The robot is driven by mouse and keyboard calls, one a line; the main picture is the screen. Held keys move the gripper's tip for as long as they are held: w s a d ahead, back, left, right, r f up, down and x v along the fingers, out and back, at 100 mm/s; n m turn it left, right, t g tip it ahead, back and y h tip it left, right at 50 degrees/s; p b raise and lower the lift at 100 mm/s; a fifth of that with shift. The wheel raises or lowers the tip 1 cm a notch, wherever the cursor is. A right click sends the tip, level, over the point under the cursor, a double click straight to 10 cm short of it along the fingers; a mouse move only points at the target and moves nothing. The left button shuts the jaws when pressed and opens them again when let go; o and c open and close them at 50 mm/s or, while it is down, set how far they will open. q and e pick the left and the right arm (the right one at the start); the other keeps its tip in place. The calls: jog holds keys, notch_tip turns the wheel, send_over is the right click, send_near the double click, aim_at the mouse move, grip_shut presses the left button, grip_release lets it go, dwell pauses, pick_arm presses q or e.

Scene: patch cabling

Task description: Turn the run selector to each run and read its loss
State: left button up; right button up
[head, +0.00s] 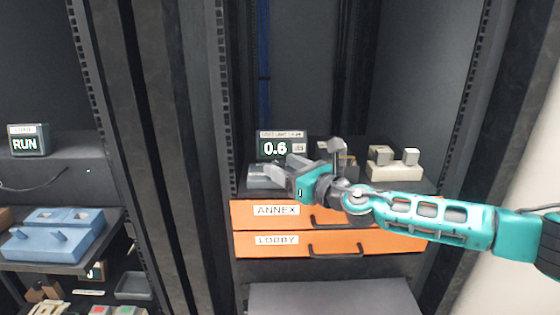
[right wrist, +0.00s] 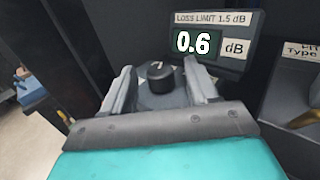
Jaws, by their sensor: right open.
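The loss meter (head: 281,146) stands on the rack shelf and reads 0.6; in the right wrist view its screen (right wrist: 196,43) shows 0.6 dB under a label "LOSS LIMIT 1.5 dB". The run selector, a black round knob (right wrist: 160,76) with a light pointer mark, sits in front of the meter. My right gripper (right wrist: 160,82) is open, with one finger on each side of the knob; I cannot tell whether they touch it. In the head view my right gripper (head: 270,175) covers the knob. My left gripper is not in view.
Orange drawers labelled ANNEX (head: 277,211) and LOBBY (head: 277,240) are shut below the shelf. A beige fixture (head: 394,164) stands right of the meter.

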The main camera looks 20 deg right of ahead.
jog(key=shift+c, duration=0.3)
jog(key=c, duration=1)
jog(key=shift+s+a+m+h, duration=0.1)
jog(key=shift+a+m+h, duration=0.05)
jog(key=shift+m+h, duration=0.2)
jog(key=m+h, duration=0.2)
jog(key=h, duration=0.2)
jog(key=a+m+t+h, duration=0.1)
jog(key=m+h, duration=0.2)
jog(key=h, duration=0.1)
jog(key=shift+s+a+f+t, duration=0.1)
jog(key=shift+a+t, duration=0.05)
jog(key=shift+t, duration=0.15)
jog(key=m+h, duration=0.2)
jog(key=h, duration=0.1)
jog(key=m+g+h, duration=0.1)
jog(key=h, duration=0.1)
jog(key=shift+a, duration=0.3)
jog(key=shift+w+a+m+g+h, duration=0.15)
jog(key=shift+m+g+h, duration=0.35)
jog(key=shift+m+h, duration=0.4)
jog(key=shift+w+m+g+h, duration=0.1)
jog(key=shift+m+g+h, duration=0.5)
jog(key=shift+h, duration=0.45)
jog(key=shift+m+h, duration=0.25)
jog(key=shift+h, duration=0.05)
